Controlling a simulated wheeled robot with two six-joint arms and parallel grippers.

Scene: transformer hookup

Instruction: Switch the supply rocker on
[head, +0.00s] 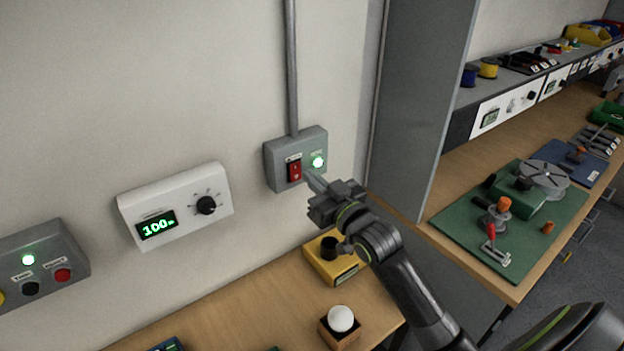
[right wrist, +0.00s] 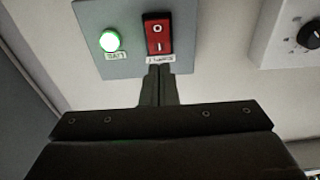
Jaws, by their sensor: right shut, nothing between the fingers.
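The supply rocker (head: 294,170) is a red switch on a grey wall box (head: 282,150), with a conduit running up from it. In the right wrist view the red rocker (right wrist: 157,35) shows its O and I marks, and a label sits at its lower edge. A green lamp (head: 318,162) on the same box is lit; it also shows in the right wrist view (right wrist: 110,41). My right gripper (head: 312,180) is shut and empty, its fingertips close to the rocker's lower end. I cannot tell whether they touch it. My left gripper is not in view.
A white unit (head: 175,205) reading 100 and a grey button box (head: 40,265) are on the wall to the left. A grey partition (head: 420,100) stands to the right.

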